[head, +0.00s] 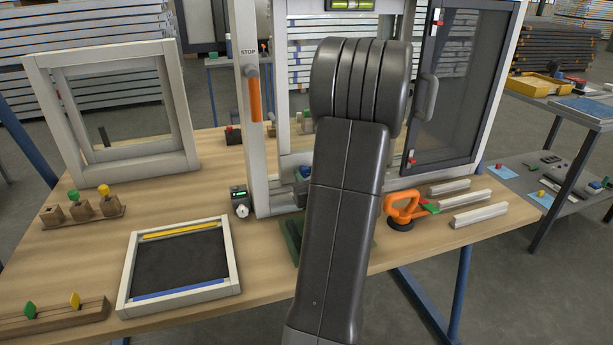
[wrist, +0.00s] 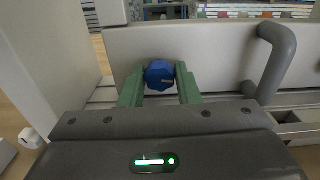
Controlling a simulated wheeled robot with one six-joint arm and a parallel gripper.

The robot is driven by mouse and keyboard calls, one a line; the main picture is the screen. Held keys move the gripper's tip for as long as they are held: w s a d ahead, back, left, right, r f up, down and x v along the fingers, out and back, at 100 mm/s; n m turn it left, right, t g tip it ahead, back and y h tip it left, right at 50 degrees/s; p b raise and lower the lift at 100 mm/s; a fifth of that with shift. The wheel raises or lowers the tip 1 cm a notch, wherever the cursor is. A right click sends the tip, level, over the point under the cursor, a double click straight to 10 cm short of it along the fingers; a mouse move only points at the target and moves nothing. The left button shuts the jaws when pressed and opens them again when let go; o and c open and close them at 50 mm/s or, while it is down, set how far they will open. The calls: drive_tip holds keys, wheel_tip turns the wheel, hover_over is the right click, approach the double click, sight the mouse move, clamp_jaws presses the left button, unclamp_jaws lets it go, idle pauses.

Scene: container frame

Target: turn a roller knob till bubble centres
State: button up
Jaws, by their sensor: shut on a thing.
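A blue faceted roller knob (wrist: 159,76) sits low against the pale sash rail in the wrist view. My gripper (wrist: 160,70) has its two green fingers on either side of the knob, shut on it. In the head view my arm hides most of the gripper and a small blue piece (head: 304,173) shows at the arm's left edge. The bubble level (head: 352,4) is a yellow-green vial at the top of the frame, cut by the picture edge. I cannot tell exactly where its bubble sits.
The white frame (head: 246,120) stands upright on the wooden bench (head: 70,250), its dark mesh panel (head: 455,90) at the right. A grey handle (wrist: 272,60) stands right of the knob. An orange suction lifter (head: 404,207) and pale bars lie right of my arm.

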drive_tip(key=n+b, duration=0.1)
drive_tip(key=b, duration=0.2)
drive_tip(key=shift+f+n, duration=0.3)
drive_tip(key=shift+n, duration=0.1)
drive_tip(key=n+b, duration=0.2)
drive_tip(key=b, duration=0.2)
drive_tip(key=shift+r+n+b, duration=0.25)
drive_tip(key=shift+n+b, duration=0.25)
drive_tip(key=o, duration=1)
drive_tip(key=shift+c, duration=0.2)
drive_tip(key=p+v, duration=0.1)
drive_tip(key=v, duration=1.3)
drive_tip(key=shift+r, duration=0.1)
drive_tip(key=shift+w, duration=0.1)
